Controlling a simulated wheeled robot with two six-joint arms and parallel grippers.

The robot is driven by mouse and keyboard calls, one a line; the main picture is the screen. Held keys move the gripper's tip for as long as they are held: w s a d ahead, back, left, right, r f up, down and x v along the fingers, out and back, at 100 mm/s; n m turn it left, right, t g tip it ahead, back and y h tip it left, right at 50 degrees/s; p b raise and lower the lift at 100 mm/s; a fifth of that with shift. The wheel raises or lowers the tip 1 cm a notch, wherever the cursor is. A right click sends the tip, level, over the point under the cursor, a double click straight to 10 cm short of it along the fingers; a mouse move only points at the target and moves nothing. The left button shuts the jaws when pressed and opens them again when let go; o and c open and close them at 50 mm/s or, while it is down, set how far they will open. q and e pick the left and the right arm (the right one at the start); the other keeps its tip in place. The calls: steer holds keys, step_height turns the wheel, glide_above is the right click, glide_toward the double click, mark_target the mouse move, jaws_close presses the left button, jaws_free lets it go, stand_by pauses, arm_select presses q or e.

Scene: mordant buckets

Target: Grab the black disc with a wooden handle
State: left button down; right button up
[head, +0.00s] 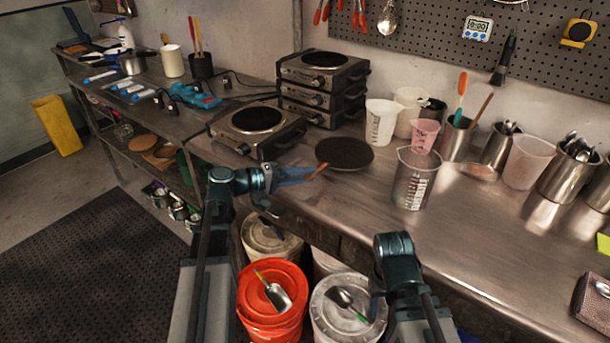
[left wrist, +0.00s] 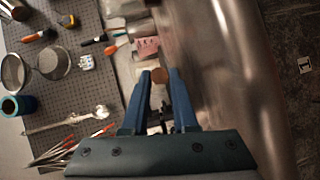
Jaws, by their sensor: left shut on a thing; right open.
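The black disc (head: 345,152) is in the head view, above the steel counter near its front edge, right of the single hot plate. Its short wooden handle (head: 320,169) points left toward my left gripper (head: 312,173). My left gripper is shut on the handle; in the left wrist view the brown handle (left wrist: 160,75) shows between the blue fingertips. The disc itself is not clear in that view. I cannot tell whether the disc touches the counter. My right gripper (head: 377,305) is low, over the lidded buckets, mostly hidden by its own arm, and empty.
A hot plate (head: 256,128) stands left of the disc, and stacked hot plates (head: 322,87) stand behind. A clear measuring beaker (head: 414,180) stands to the right, with several cups and steel pots behind. An orange bucket (head: 270,310) is below.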

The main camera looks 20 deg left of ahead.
step_height(320, 180, up, 6)
steer(key=p, duration=0.5)
steer(key=shift+r, duration=0.25)
